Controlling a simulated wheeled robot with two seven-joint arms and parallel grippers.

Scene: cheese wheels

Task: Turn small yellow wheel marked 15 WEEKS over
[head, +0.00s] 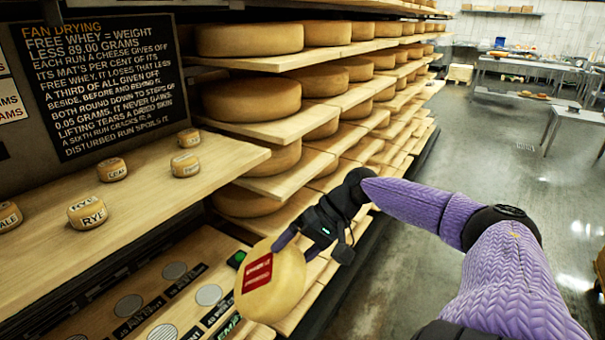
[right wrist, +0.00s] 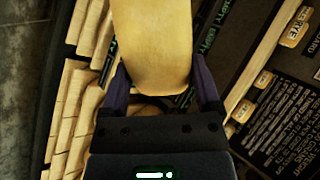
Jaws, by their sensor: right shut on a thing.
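A small yellow cheese wheel (head: 284,292) with a red label on its face shows low in the middle of the head view. The writing on the label is too small to read. My right gripper (head: 284,243) is shut on the wheel near its upper edge. The wheel is tilted, with its labelled face towards the left, and appears held above the lower counter (head: 215,248). In the right wrist view the wheel (right wrist: 153,45) sits between the two purple fingers, showing plain yellow rind. My left gripper is not in view.
Several small marked wheels, one reading RYE (head: 87,213), stand on the wooden shelf (head: 140,205) at left. The lower counter has round discs (head: 209,295) and dark label strips. A rack of large cheese wheels (head: 250,98) rises behind. The floor (head: 480,170) at right is open.

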